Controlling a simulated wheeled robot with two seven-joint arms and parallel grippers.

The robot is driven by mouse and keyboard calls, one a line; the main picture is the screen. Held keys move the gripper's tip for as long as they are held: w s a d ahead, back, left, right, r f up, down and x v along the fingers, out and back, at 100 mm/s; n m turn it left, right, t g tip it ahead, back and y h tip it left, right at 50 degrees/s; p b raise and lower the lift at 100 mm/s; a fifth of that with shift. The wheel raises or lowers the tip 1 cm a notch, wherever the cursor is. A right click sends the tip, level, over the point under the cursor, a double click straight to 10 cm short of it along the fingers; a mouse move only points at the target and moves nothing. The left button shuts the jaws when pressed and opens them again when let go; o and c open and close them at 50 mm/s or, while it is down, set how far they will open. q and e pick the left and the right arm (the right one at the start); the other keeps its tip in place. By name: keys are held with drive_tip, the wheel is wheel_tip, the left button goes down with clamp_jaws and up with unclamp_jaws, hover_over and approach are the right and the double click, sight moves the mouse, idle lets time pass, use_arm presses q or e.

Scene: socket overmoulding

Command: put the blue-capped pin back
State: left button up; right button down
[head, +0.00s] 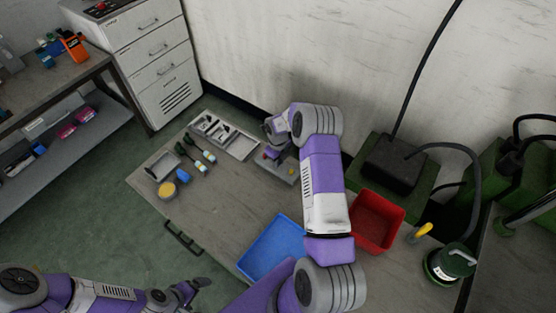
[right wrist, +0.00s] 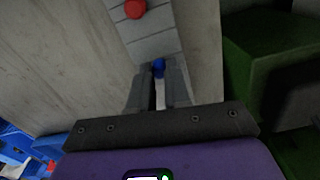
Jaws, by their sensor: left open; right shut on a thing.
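The blue-capped pin (right wrist: 158,66) shows in the right wrist view as a blue round top between my right fingertips. My right gripper (right wrist: 160,80) is shut on it, at the end of a grey block (right wrist: 152,38). The fingers hide the pin's lower part, so I cannot tell whether it sits in the block or above it. A red cap (right wrist: 135,8) stands further along the block. In the head view the block (head: 290,172) lies beside my right gripper, partly hidden by my arm. My left gripper (head: 192,291) is open and empty at the bottom left, away from the table.
A metal tray with compartments (head: 240,147) lies left of the block. Bottles, a blue item (head: 183,175) and a yellow round container (head: 167,189) stand further left. A blue bin (head: 268,250) and a red bin (head: 378,222) stand nearer. The table's middle is clear.

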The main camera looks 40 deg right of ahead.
drive_tip(key=c, duration=1.1)
unclamp_jaws()
drive_tip(key=shift+f, duration=0.1)
wheel_tip(320, 180, up, 12)
drive_tip(key=shift+p, duration=0.4)
wheel_tip(320, 180, down, 12)
drive_tip(key=shift+f+b, duration=0.1)
drive_tip(key=shift+b, duration=0.3)
wheel_tip(320, 180, up, 3)
drive_tip(key=shift+w+f, duration=0.1)
drive_tip(key=shift+f, duration=0.1)
drive_tip(key=shift+r, duration=0.7)
